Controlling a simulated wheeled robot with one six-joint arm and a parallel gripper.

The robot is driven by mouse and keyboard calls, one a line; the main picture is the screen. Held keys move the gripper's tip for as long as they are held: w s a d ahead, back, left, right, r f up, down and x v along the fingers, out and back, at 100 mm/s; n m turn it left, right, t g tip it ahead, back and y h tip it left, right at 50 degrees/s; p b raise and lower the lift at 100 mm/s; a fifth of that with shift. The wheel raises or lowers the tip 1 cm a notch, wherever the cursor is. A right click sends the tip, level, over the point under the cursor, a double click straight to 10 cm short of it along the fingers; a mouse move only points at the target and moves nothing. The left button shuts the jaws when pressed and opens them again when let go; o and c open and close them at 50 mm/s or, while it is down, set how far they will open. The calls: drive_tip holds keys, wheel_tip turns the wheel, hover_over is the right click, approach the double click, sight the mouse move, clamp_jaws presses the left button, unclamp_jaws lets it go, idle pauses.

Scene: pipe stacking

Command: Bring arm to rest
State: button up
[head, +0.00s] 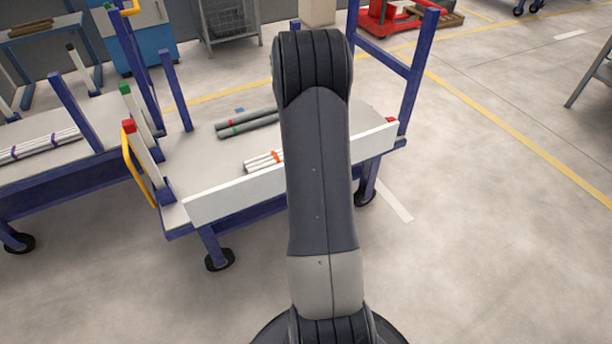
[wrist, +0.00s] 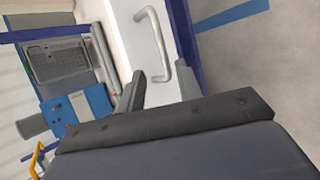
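My arm rises through the middle of the head view and hides my gripper there. In the wrist view two grey fingertips of my gripper (wrist: 160,88) stand apart beyond its dark body, with nothing visible between them. A blue-framed cart (head: 205,160) stands behind my arm. Grey pipes (head: 247,122) with red and green bands lie on its bed. White pipes (head: 262,161) with an orange band lie nearer, partly hidden by my arm. A white board with a pale handle (wrist: 156,40) shows beyond the fingertips in the wrist view.
A second cart (head: 95,105) with white pipes (head: 38,146) banded in purple stands at the left. A white side board (head: 235,185) runs along the near cart's front edge. A grey rack (head: 592,75) stands at the far right.

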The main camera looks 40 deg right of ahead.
drive_tip(key=b+x, duration=0.2)
drive_tip(key=x, duration=0.9)
drive_tip(key=shift+s+f, duration=0.1)
drive_tip(key=shift+s+a, duration=0.15)
